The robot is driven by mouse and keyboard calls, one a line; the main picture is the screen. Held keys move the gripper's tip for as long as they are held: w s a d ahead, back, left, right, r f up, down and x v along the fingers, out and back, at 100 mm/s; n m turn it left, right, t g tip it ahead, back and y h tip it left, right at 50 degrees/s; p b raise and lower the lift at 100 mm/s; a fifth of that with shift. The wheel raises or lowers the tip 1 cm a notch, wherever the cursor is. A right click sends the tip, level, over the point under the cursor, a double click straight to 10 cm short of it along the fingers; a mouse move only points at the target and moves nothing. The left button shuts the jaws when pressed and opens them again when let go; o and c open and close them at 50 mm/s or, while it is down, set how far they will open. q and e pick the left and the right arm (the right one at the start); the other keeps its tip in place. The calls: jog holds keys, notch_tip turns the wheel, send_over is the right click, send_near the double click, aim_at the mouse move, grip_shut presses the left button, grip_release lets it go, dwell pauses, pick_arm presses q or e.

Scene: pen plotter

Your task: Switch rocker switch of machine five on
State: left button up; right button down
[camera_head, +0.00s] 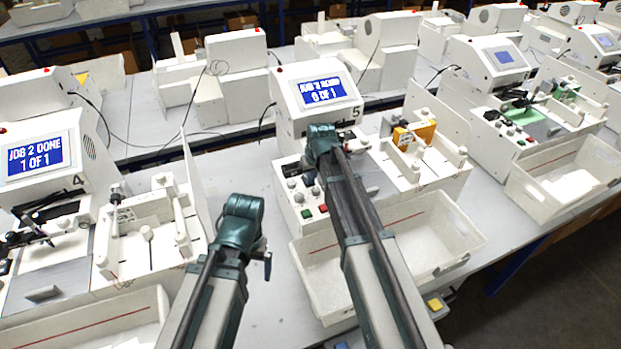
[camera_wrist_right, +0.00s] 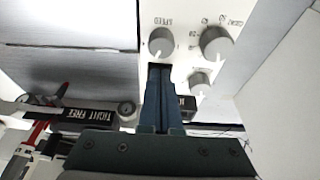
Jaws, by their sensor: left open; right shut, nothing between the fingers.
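Machine five (camera_head: 290,108) stands in the middle of the head view, with a lit blue screen (camera_head: 322,91) whose lower line reads "0 OF 1". Its front panel bears grey knobs, a green button (camera_head: 307,213) and a red button (camera_head: 323,209). My right gripper (camera_head: 311,178) is low over this panel, partly hidden by its own arm. In the right wrist view its fingers (camera_wrist_right: 159,72) are shut and empty, just below the speed knob (camera_wrist_right: 161,42). A small dark part (camera_wrist_right: 187,103) shows beside them; I cannot tell whether it is the rocker switch. My left gripper (camera_head: 264,257) is open over the table.
A white bin (camera_head: 450,260) stands in front of machine five. Machine four (camera_head: 40,150) is at the left and reads "JOB 2 DONE". An orange box (camera_head: 424,131) sits on the fixture right of my right arm. Bare table (camera_head: 265,310) lies around my left gripper.

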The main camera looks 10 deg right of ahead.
jog(key=shift+w+r, duration=0.2)
jog(key=shift+w, duration=0.1)
jog(key=shift+w+a+r+p, duration=0.15)
jog(key=shift+w+r+p, duration=0.1)
jog(key=shift+w+p, duration=0.25)
jog(key=shift+r, duration=0.15)
jog(key=shift+r+p, duration=0.55)
jog(key=p+v, duration=0.3)
jog(key=shift+w+r, duration=0.15)
jog(key=shift+w, duration=0.05)
jog(key=s+r+p, duration=0.5)
jog(key=r+p, duration=0.3)
jog(key=shift+d, duration=0.45)
